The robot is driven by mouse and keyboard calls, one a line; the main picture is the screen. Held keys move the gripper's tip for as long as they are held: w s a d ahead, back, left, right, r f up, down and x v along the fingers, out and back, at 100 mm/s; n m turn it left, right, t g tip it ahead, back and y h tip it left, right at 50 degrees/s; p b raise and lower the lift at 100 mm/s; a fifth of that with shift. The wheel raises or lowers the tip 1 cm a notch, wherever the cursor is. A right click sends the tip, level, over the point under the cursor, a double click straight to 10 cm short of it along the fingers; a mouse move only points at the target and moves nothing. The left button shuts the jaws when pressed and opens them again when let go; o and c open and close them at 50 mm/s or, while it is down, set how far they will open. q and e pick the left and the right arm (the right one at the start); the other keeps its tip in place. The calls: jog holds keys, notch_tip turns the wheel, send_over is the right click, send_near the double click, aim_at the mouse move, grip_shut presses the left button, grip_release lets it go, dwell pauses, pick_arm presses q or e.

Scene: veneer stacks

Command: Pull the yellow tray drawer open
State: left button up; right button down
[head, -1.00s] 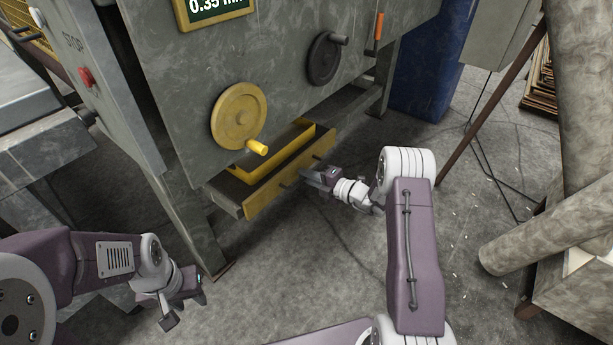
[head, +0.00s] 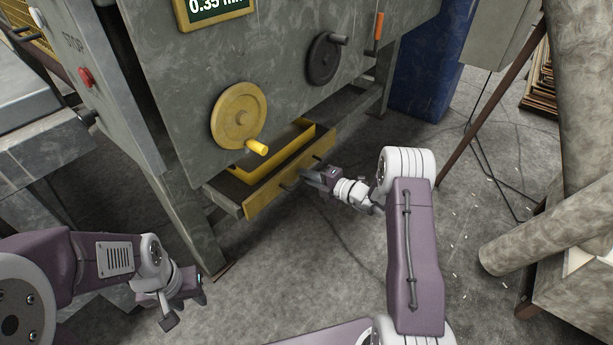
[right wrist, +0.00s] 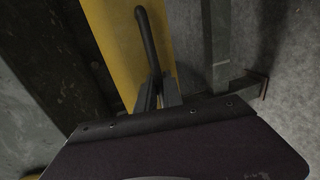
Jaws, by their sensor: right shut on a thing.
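The yellow tray drawer (head: 262,200) sits low in the grey machine and stands partly out, with some of its yellow inside showing. Its front carries a dark bar handle (right wrist: 146,38), which runs down between my fingers in the right wrist view. My right gripper (head: 306,176) is at the drawer front and is shut on the handle; in the right wrist view its fingers (right wrist: 159,92) close around the bar's lower part. The grip hides part of the handle. My left gripper (head: 186,311) is open and empty, above the floor at the lower left, away from the drawer.
A yellow handwheel (head: 236,118) with a knob hangs just above the drawer, and a black handwheel (head: 322,60) is to its upper right. A machine leg (head: 200,225) stands left of the drawer. The floor (head: 290,260) in front is clear.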

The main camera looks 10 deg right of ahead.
jog(key=shift+s, duration=0.1)
jog(key=f+p+v, duration=0.2)
jog(key=p+v, duration=0.1)
jog(key=v, duration=0.6)
jog(key=f+p+v, duration=0.2)
jog(key=p+v, duration=0.1)
jog(key=v, duration=0.6)
jog(key=s+f+p+v, duration=0.1)
jog(key=f+p+v, duration=0.1)
jog(key=v, duration=0.8)
jog(key=shift+d+p, duration=0.4)
jog(key=shift+p, duration=0.35)
jog(key=c, duration=1.5)
grip_release()
